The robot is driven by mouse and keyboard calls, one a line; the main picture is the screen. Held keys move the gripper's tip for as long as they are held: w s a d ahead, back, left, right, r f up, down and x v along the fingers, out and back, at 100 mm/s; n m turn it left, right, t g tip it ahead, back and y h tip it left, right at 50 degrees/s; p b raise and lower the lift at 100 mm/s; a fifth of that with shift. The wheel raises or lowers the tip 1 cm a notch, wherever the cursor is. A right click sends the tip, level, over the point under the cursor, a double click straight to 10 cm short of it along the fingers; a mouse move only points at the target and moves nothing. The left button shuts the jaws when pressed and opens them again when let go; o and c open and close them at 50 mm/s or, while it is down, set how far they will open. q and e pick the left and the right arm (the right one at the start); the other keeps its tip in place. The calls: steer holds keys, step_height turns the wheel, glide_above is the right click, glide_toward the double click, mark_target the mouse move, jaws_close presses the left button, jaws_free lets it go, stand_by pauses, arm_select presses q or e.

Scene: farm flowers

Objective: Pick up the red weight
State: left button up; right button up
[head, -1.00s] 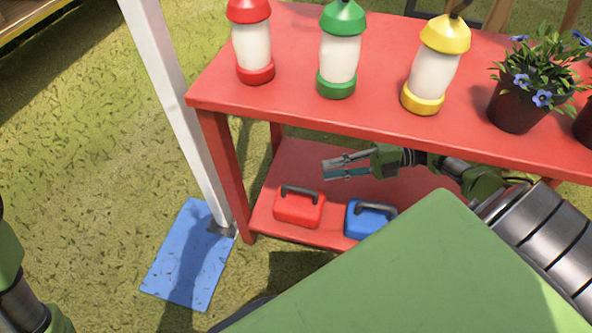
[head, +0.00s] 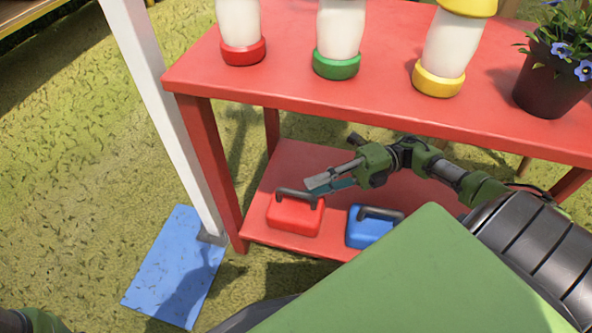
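The red weight (head: 295,217), a block with a dark grey handle on top, sits on the lower shelf of the red table at the left. My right gripper (head: 318,186) reaches in over the lower shelf from the right. Its fingertips are just behind and above the right end of the red weight's handle in the picture. The fingers look parted, with nothing between them; whether they touch the handle I cannot tell. My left gripper is not in view; only a bit of my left arm shows at the bottom left corner.
A blue weight (head: 370,228) with a dark handle stands right of the red one. The red table (head: 310,82) holds several lantern-like feeders and a potted blue flower (head: 550,75). A white post (head: 165,110) on a blue base plate (head: 175,265) stands at the left. Grass lies around.

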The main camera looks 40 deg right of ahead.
mark_target(296, 191)
steer(key=a+b, duration=0.1)
steer(key=a, duration=0.1)
steer(key=w+a+b, duration=0.1)
steer(key=a+b, duration=0.1)
steer(key=shift+a+f+b, duration=0.15)
steer(key=shift+a+b, duration=0.05)
steer(key=shift+b, duration=0.1)
steer(key=shift+a, duration=0.35)
steer(key=shift+r, duration=0.2)
jaws_close()
steer(key=shift+w+r, duration=0.1)
steer(key=shift+r, duration=0.1)
